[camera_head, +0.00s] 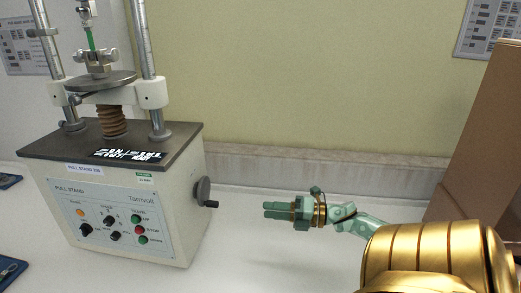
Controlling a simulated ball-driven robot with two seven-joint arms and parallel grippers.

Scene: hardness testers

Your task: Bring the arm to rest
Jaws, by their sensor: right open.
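My right arm comes in from the lower right, with a gold sleeve and a pale green wrist. My right gripper (276,210) points left over the white bench. It is open, and nothing shows between its fingers, which look close together from this angle. The gripper is to the right of the pull stand (190,225) and its side hand crank (204,192), apart from both. My left gripper is not in view.
The pull stand has two upright columns and a green specimen (90,38) in its clamp. A brown box (487,135) stands at the right behind my arm. Dark blue trays (10,268) lie at the left edge. The bench (270,262) in front of the gripper is clear.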

